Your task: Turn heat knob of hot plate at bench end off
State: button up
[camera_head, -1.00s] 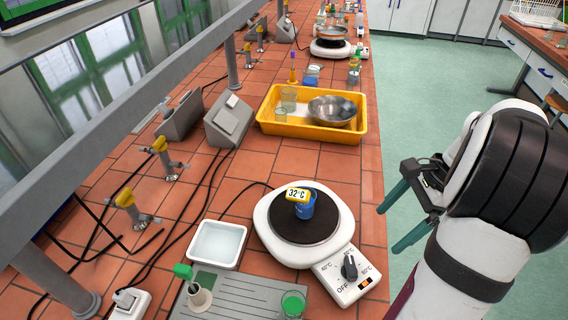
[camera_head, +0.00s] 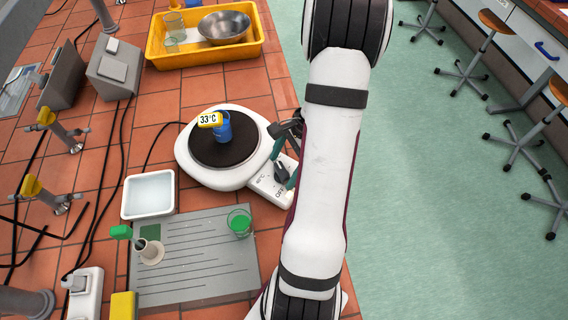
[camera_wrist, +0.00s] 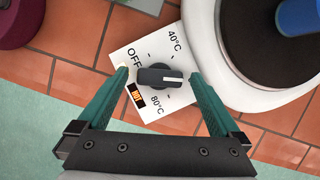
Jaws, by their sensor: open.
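The hot plate (camera_head: 181,155) stands at the bench end, white with a dark round top. Its dark heat knob (camera_wrist: 160,77) sits on a white panel marked OFF, 40°C and 80°C. The knob's white mark points right in the wrist view, away from OFF, and an orange HOT label shows beside it. My gripper (camera_wrist: 160,74) is open, with one green finger on either side of the knob. Contact cannot be told. In the head view my arm partly hides the panel, and the gripper (camera_head: 284,163) shows at the knob (camera_head: 281,173).
A blue beaker (camera_head: 223,130) with a yellow 33°C display stands on the plate. A grey drain board (camera_head: 190,275) holds a beaker of green liquid (camera_head: 239,224). A white basin (camera_head: 149,194) is to its upper left. A yellow tray (camera_head: 205,54) stands behind.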

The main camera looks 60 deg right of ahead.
jog(key=c, duration=1.3)
jog(key=n+g, duration=0.1)
jog(key=n, duration=0.2)
jog(key=n+g, duration=0.1)
jog(key=n, duration=0.2)
jog(key=shift+w+y, duration=0.2)
jog(key=shift+y, duration=0.1)
jog(key=n+g, duration=0.2)
jog(key=n, duration=0.4)
jog(key=shift+w, duration=0.1)
jog(key=n+g+h, duration=0.1)
jog(key=n, duration=0.2)
jog(key=n+g+h, duration=0.1)
jog(key=n, duration=0.2)
jog(key=shift+w+a, duration=0.15)
jog(key=n+h, duration=0.1)
jog(key=n, duration=0.2)
jog(key=n+h, duration=0.1)
jog(key=n, duration=0.1)
jog(key=shift+a+n+g, duration=0.1)
jog(key=shift+n+g, duration=0.3)
